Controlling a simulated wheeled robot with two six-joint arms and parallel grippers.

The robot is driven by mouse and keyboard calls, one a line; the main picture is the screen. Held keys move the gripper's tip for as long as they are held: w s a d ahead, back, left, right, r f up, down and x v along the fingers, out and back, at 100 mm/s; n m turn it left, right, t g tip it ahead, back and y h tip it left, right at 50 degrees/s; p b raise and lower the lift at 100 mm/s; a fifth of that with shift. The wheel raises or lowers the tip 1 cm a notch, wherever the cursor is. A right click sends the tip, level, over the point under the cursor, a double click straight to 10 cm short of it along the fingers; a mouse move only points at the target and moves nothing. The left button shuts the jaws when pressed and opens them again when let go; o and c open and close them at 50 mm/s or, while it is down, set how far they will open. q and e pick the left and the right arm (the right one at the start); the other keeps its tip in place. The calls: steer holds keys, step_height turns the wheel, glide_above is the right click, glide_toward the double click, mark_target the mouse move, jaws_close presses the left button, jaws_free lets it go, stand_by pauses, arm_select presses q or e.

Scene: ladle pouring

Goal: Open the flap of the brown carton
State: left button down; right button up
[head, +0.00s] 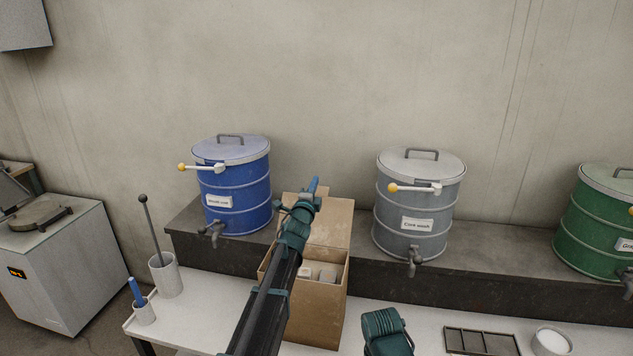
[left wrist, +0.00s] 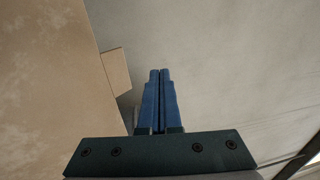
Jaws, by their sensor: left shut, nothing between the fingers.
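The brown carton (head: 323,317) stands on the white table with its top open, and pale items show inside it. Its broad flap (head: 335,223) stands swung up and back at the rear. My left gripper (head: 315,185) is shut and empty, its blue fingers in front of the flap's upper left part; I cannot tell whether they touch it. In the left wrist view the closed fingers (left wrist: 160,72) point past a large tan cardboard face (left wrist: 45,90) on the left. Of my right arm only a teal link shows.
A blue drum (head: 240,185) and a grey drum (head: 420,190) with taps stand on the dark ledge behind, either side of the carton. A green drum (head: 600,225) is far right. A divided tray (head: 482,342), white bowl (head: 551,341) and white holder (head: 166,277) stand on the table.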

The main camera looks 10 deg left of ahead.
arm_select(q)
steer(key=s+r+p, duration=0.5)
steer(key=s+r, duration=0.1)
steer(key=s, duration=0.1)
steer(key=s+d+f+n+g+y, duration=0.1)
steer(key=s+d+f+n+g, duration=0.4)
steer(key=s+f, duration=0.45)
steer(key=s+d+f+n+g+y, duration=0.1)
steer(key=s+d+f+n+g, duration=0.2)
steer(key=s+f+n+g, duration=0.45)
steer(key=s+d+f+g, duration=0.1)
steer(key=s+f+g, duration=0.1)
steer(key=s, duration=0.6)
steer(key=s+d+f+n+g, duration=0.1)
steer(key=s+f+g, duration=0.2)
steer(key=s, duration=0.5)
steer(key=s+d+f+n+g, duration=0.1)
steer(key=s+f+g, duration=0.1)
steer(key=s, duration=0.6)
steer(key=shift+d+f, duration=0.3)
steer(key=shift+f, duration=0.35)
